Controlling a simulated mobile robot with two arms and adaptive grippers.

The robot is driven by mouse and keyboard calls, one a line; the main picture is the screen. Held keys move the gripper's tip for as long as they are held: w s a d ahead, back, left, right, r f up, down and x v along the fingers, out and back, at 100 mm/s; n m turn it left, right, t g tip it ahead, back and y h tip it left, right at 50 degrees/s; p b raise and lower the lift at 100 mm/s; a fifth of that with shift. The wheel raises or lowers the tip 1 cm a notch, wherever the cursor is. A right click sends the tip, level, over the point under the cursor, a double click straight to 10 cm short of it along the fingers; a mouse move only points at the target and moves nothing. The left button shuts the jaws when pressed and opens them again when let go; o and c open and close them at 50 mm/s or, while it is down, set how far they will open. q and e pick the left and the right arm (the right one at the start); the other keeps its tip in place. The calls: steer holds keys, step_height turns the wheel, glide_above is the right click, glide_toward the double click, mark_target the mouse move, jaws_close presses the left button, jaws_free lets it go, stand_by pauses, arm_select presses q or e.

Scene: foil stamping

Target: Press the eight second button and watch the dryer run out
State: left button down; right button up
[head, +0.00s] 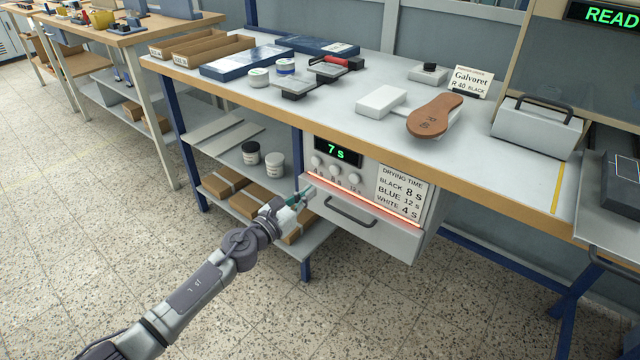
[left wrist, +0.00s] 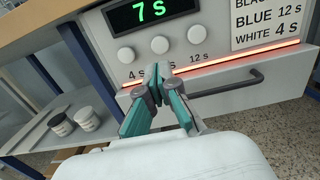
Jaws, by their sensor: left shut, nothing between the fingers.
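The dryer (head: 378,238) hangs under the bench, its drawer closed. Its display (head: 338,152) reads 7 s in green, also in the left wrist view (left wrist: 153,11). An orange-red strip (head: 370,203) glows above the drawer. Three round white buttons sit in a row; the middle one (left wrist: 160,43) is above a label hidden by my fingers, between the 4 s and 12 s labels. My left gripper (left wrist: 160,73) is shut and empty, with teal fingers just below the middle button, seemingly apart from it. In the head view, my left gripper (head: 307,193) is at the dryer's lower left front.
A drying time card (head: 400,193) lists black 8 s, blue 12 s, white 4 s. The drawer handle (head: 348,212) sticks out below. Pots (head: 274,166) and boxes stand on the shelf to the left. A brown sole shape (head: 434,116) lies on the bench above.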

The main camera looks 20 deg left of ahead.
arm_select(q)
steer(key=v, duration=0.5)
steer(key=shift+r, duration=0.1)
arm_select(e)
steer(key=shift+r, duration=0.35)
